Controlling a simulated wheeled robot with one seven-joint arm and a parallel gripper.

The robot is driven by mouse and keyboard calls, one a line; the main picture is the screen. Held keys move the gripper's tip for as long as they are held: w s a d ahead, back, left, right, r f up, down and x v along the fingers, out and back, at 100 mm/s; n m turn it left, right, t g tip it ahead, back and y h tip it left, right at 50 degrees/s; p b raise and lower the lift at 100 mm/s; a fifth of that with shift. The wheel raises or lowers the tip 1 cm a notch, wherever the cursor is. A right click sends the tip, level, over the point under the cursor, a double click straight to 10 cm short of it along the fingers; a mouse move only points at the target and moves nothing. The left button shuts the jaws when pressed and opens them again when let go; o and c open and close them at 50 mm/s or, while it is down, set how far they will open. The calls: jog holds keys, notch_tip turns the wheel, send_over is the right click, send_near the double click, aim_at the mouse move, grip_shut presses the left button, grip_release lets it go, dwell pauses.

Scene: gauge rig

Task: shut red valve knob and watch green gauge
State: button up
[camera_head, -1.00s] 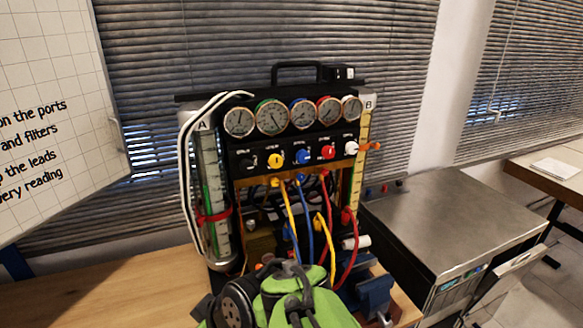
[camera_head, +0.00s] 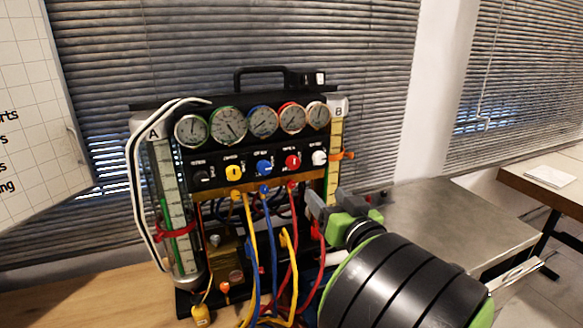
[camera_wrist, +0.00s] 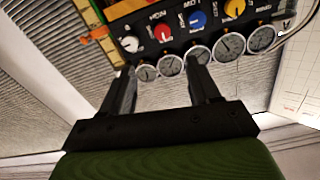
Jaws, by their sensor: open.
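The red valve knob (camera_head: 292,161) sits on the black panel of the rig, between the blue knob (camera_head: 264,167) and the white knob (camera_head: 319,157). The green-rimmed gauge (camera_head: 228,125) is second from left in the row above; its dial is too small to read. My gripper (camera_head: 322,200) is open and empty, below and right of the red knob in the head view. In the wrist view, the picture is upside down; the red knob (camera_wrist: 163,33) shows beyond the gap between my fingertips (camera_wrist: 160,66), apart from them. The green gauge (camera_wrist: 229,46) is right of the fingers there.
A yellow knob (camera_head: 234,173) is on the same panel. Yellow, blue and red leads hang below it. Tube A (camera_head: 172,210) stands at the left and tube B (camera_head: 335,150) at the right. A metal-topped unit (camera_head: 440,215) is right of the rig.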

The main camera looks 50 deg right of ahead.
aim_at(294, 164)
jog(key=p+x, duration=0.4)
jog(key=x, duration=1.1)
jog(key=shift+w+p, duration=0.25)
jog(key=shift+p, duration=0.05)
jog(key=shift+a, duration=0.1)
jog(key=shift+c, duration=0.2)
jog(key=c, duration=1)
